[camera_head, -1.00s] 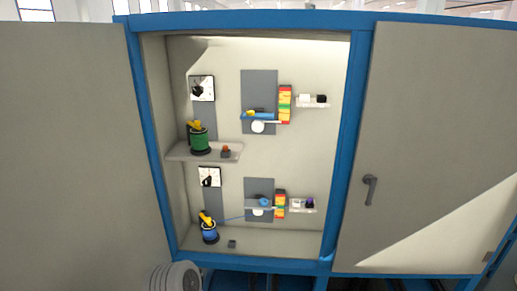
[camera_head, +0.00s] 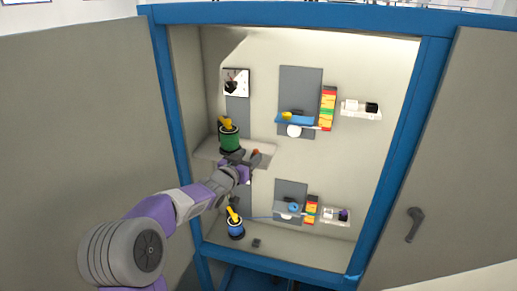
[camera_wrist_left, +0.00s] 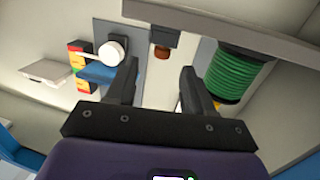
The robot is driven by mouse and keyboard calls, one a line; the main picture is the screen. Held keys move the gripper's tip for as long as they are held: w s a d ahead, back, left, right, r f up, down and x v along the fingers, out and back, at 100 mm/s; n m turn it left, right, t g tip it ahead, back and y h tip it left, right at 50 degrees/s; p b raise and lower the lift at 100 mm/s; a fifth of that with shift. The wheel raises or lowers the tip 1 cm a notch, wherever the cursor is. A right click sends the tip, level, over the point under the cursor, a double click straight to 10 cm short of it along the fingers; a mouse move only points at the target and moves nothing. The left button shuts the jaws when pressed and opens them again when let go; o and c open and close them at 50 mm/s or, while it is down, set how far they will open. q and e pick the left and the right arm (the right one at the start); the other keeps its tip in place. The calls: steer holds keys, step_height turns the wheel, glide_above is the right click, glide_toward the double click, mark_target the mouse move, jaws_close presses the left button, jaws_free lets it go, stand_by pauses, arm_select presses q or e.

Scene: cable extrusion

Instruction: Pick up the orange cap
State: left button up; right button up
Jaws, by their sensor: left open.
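The orange cap (camera_head: 256,152) sits on a small dark block on the upper shelf, right of the green spool (camera_head: 229,138). In the left wrist view, which is upside down, the cap (camera_wrist_left: 161,52) shows below its dark block (camera_wrist_left: 165,38), and the green spool (camera_wrist_left: 238,77) is at the right. My left gripper (camera_head: 246,158) is at the upper shelf's front, close to the cap. Its two fingers are apart, with the cap seen beyond and between them; nothing is held. Their exact distance from the cap is unclear. My right gripper is not in view.
The upper shelf (camera_head: 208,150) is narrow, with the green spool close to my gripper. A blue spool (camera_head: 236,229) stands below. Grey panels with red-yellow-green blocks (camera_head: 328,108) and white trays (camera_head: 361,109) are to the right. The blue cabinet frame (camera_head: 398,150) surrounds the opening.

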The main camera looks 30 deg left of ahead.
mark_target(254, 152)
arm_select(q)
steer(key=shift+w+f, duration=0.25)
steer(key=shift+w, duration=0.95)
steer(key=shift+w+a+r+p, duration=0.1)
steer(key=shift+w+p, duration=0.45)
steer(key=shift+w, duration=0.2)
steer(key=shift+w+a+p, duration=0.15)
steer(key=shift+w+p, duration=0.3)
steer(key=shift+w, duration=1.35)
steer(key=shift+s, duration=0.1)
jaws_close()
